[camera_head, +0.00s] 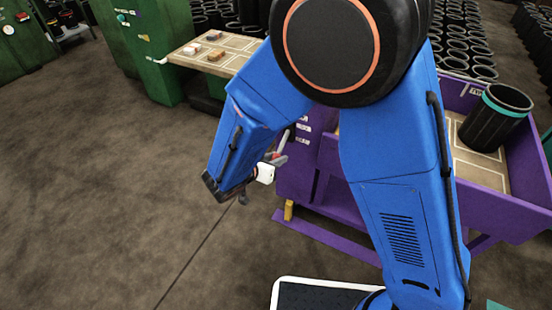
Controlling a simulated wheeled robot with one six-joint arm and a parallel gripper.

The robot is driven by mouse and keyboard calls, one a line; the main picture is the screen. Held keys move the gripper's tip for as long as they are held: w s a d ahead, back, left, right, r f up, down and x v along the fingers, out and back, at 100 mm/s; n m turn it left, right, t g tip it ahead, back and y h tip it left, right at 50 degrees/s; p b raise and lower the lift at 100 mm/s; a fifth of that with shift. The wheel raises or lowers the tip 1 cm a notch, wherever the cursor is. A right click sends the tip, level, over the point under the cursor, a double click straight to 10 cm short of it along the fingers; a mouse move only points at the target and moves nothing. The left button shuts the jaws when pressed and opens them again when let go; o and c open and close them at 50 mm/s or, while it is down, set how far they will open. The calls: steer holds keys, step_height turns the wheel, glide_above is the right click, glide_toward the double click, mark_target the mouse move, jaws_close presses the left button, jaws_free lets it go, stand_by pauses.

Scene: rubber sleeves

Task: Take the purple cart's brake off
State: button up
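The purple cart (322,190) stands right of centre, partly hidden behind my blue arm. Its low purple rail (325,238) runs along the floor side, with a small yellow block (288,210) just above it. My gripper (277,158) is small in view at the cart's left end, close to its side panel. A grey and red part and a light bar show around the fingers; I cannot tell whether they belong to the gripper or the cart. Whether the fingers touch anything is unclear. I cannot make out which part is the brake.
A black sleeve with a teal band (497,115) stands in the cart's tray. A green machine (150,50) with a light worktop (222,52) is behind, and many black sleeves (465,35) fill the back right. The brown floor (100,180) at left is clear.

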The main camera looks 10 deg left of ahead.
steer(key=o, duration=0.4)
steer(key=shift+f, duration=0.1)
steer(key=shift+c, duration=0.2)
steer(key=v, duration=1.7)
steer(key=shift+s, duration=0.15)
steer(key=w+d+r+g, duration=0.2)
steer(key=d+r, duration=0.1)
steer(key=d, duration=0.6)
steer(key=w+d+r+g, duration=0.1)
steer(key=d+r+g, duration=0.15)
steer(key=d, duration=0.55)
steer(key=w+d+r+g, duration=0.2)
steer(key=d+r+g, duration=0.1)
steer(key=d, duration=0.6)
steer(key=s+d+r+n+y, duration=0.2)
steer(key=s+d, duration=0.4)
steer(key=d, duration=0.3)
steer(key=s+d+r+n+t+y, duration=0.1)
steer(key=s+d+r+n+y, duration=0.1)
steer(key=s+d, duration=0.5)
steer(key=shift+d+r+y, duration=0.45)
steer(key=shift+d+y, duration=0.55)
steer(key=shift+d, duration=0.25)
